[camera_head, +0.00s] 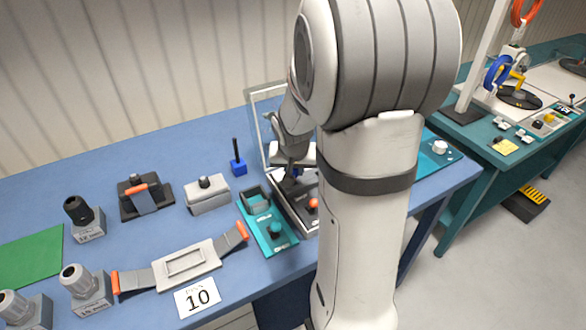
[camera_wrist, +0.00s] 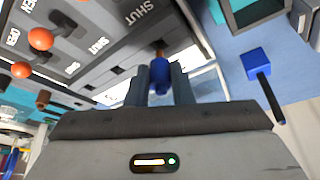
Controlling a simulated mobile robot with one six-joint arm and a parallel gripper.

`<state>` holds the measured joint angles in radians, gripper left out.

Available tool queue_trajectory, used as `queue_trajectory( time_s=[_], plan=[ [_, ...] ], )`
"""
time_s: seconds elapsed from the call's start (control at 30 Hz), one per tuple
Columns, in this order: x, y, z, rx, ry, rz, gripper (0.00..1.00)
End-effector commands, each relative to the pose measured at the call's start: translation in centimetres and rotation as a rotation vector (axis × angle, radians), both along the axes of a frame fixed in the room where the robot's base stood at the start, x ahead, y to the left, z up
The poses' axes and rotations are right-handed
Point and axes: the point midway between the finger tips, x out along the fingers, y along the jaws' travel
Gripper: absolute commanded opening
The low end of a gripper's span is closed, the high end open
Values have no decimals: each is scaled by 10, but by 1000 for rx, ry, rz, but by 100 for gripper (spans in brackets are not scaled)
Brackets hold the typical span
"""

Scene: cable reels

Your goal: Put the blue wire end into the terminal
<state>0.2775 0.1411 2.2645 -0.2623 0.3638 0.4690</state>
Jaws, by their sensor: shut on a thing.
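My gripper (camera_wrist: 158,78) is shut on the blue wire end (camera_wrist: 160,76), which sits between the two grey fingers with a short copper tip pointing away from the palm. The terminal (camera_wrist: 105,50) is a dark grey block with square openings, OPEN and SHUT lettering and orange-knobbed levers (camera_wrist: 41,38). The copper tip is close to the terminal's face in the wrist view; I cannot tell whether it touches or enters an opening. In the head view my gripper (camera_head: 292,172) is over the terminal (camera_head: 309,222), and my arm hides much of it.
A blue block with a black stem (camera_head: 238,165) stands left of the terminal. A clear upright frame (camera_head: 251,112) stands behind it. A teal tray (camera_head: 272,243) lies at its left. Several grey fixtures (camera_head: 207,194) stand further left. Bare blue tabletop lies behind them.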

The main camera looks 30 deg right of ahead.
Motion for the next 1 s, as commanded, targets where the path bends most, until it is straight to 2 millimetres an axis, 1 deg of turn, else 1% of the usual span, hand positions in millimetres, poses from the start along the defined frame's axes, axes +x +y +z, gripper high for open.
queue_trajectory(
  time_s=[0.1, 0.3, 0.77, 1.0],
  plan=[
    [0, 0, -7, -1, -1, 1, 0],
    [0, 0, -14, 0, -1, 1, 0],
    [0, 1, -13, 0, 0, 2, 0],
    [0, 1, -21, 0, 0, 2, 0]
  ],
)
